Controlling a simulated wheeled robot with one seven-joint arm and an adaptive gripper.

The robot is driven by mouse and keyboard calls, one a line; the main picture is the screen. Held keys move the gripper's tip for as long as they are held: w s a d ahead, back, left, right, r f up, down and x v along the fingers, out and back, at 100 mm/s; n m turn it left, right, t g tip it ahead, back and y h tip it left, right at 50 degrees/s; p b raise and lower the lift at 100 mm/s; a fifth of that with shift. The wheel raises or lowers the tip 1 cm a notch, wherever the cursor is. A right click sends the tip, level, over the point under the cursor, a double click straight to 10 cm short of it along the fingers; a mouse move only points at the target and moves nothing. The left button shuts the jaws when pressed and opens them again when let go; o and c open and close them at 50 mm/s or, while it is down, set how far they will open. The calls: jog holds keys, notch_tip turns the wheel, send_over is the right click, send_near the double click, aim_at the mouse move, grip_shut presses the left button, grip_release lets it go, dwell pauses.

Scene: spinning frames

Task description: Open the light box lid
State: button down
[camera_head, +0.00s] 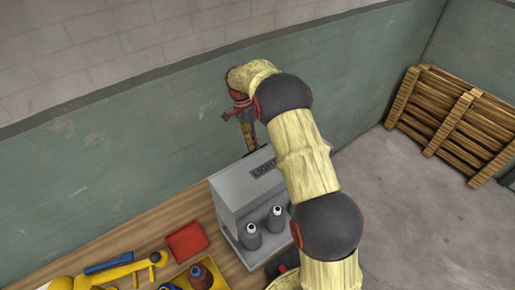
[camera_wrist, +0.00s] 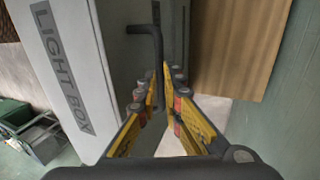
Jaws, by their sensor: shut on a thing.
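The light box (camera_head: 237,190) is a grey box on the workbench in the head view, with its name printed on top. In the wrist view its light grey lid (camera_wrist: 75,75) shows the "LIGHT BOX" lettering. A dark bent handle (camera_wrist: 157,45) stands out from it. My gripper (camera_wrist: 163,82) is shut on the handle, which runs down between its yellow fingers. In the head view my gripper (camera_head: 250,137) is at the box's back edge, beside the wall; my arm hides part of the box's right side.
Two grey spools (camera_head: 250,236) stand at the box's front. A red tray (camera_head: 187,242), a yellow tray (camera_head: 179,282) and yellow and blue tools (camera_head: 118,266) lie on the wooden bench (camera_head: 150,222) to the left. The wall is close behind. Wooden pallets (camera_head: 452,122) lean at the right, with clear floor before them.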

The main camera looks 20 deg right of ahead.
jog(key=shift+w+a+f, duration=0.1)
jog(key=shift+w+f, duration=0.25)
jog(key=shift+f, duration=0.15)
jog(key=c, duration=2.3)
grip_release()
jog(key=o, duration=0.4)
jog(key=shift+w+r, duration=0.1)
jog(key=shift+r, duration=0.1)
jog(key=v, duration=1.2)
jog(key=shift+w, duration=0.1)
